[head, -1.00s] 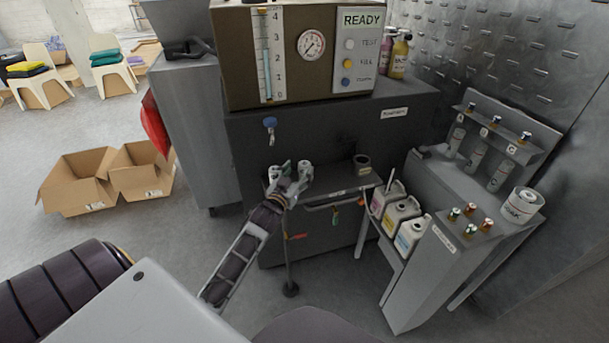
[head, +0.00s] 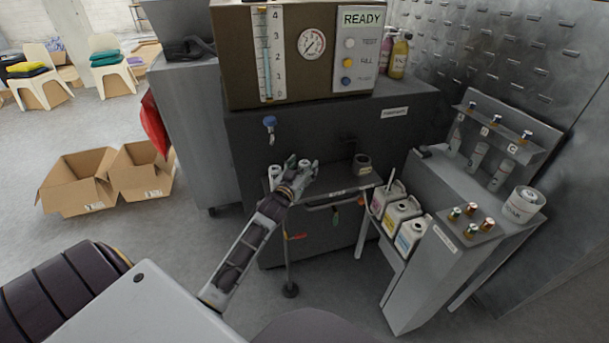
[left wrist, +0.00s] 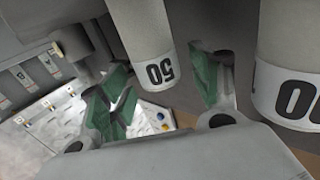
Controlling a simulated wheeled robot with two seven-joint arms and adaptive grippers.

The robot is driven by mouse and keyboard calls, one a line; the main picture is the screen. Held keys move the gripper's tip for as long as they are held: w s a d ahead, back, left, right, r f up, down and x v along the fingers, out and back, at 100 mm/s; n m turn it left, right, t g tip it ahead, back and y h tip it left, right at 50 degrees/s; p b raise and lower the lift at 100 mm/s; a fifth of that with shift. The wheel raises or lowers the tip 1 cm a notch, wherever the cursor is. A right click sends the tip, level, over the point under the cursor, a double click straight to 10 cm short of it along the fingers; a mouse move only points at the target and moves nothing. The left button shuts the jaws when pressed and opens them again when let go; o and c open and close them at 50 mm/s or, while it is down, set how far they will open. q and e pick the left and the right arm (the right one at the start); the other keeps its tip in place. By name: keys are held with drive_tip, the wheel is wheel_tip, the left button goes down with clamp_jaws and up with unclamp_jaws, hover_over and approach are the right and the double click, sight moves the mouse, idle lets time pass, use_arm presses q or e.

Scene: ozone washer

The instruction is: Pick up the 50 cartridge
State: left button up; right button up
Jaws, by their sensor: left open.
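The 50 cartridge (left wrist: 152,45) is a pale cylinder with a white band marked 50, at the top middle of the left wrist view. My left gripper (left wrist: 160,92) is open, its green-padded fingers on either side of the cartridge's labelled end. I cannot tell whether either pad touches it. A second pale cylinder (left wrist: 290,70) stands at the right edge there, its label cut off to 00. In the head view my left gripper (head: 303,168) is over the small shelf at the washer's front and partly hides the white cylinders. My right gripper is not in view.
The washer front (head: 335,140) rises behind the shelf. A dark cup (head: 362,166) stands on the shelf to the gripper's right. Several jugs (head: 402,216) and a grey stand (head: 440,260) are further right. Open cardboard boxes (head: 75,185) lie on the floor at left.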

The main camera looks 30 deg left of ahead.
use_arm(q)
drive_tip(key=shift+w+a, duration=0.1)
drive_tip(key=shift+w, duration=0.7)
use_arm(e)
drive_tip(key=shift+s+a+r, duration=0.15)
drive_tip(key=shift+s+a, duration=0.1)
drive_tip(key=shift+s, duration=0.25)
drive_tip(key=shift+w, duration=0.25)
use_arm(q)
drive_tip(key=shift+c, duration=0.8)
drive_tip(key=c, duration=1)
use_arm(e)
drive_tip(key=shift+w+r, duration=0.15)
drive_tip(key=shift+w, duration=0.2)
use_arm(q)
drive_tip(key=shift+r, duration=0.1)
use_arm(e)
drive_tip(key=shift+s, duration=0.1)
